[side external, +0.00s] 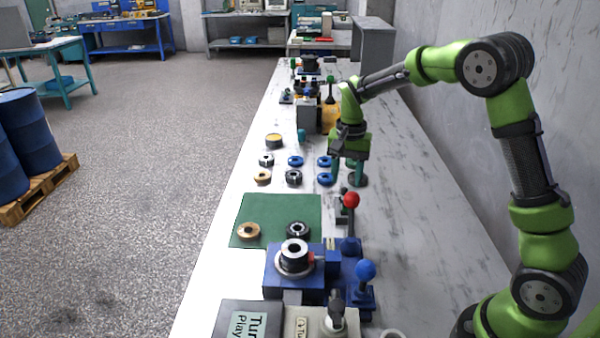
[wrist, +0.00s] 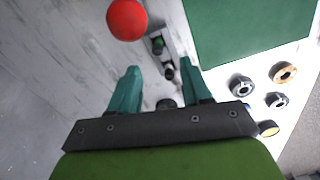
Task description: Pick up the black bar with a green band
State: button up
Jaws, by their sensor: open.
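My gripper (side external: 348,178) is open and points down over the right half of the bench. In the wrist view its two teal fingers (wrist: 159,67) stand apart with nothing gripped between them. A small dark bar with a green band (wrist: 158,46) shows just past the fingertips, at a grey holder. In the side view the bar is too small and too close to my gripper to make out clearly.
A red-knobbed lever (side external: 351,200) stands close by, its red ball (wrist: 127,18) large in the wrist view. A green mat (side external: 275,212) lies to the left with rings on it. A blue fixture (side external: 283,280) and blue-knobbed lever (side external: 365,270) are nearer the camera. The bench's right side is clear.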

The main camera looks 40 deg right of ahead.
aim_at(345, 209)
jog(key=f, duration=0.8)
jog(key=shift+s+d+f, duration=0.1)
jog(key=shift+d+f, duration=0.1)
jog(key=shift+f, duration=0.15)
grip_shut()
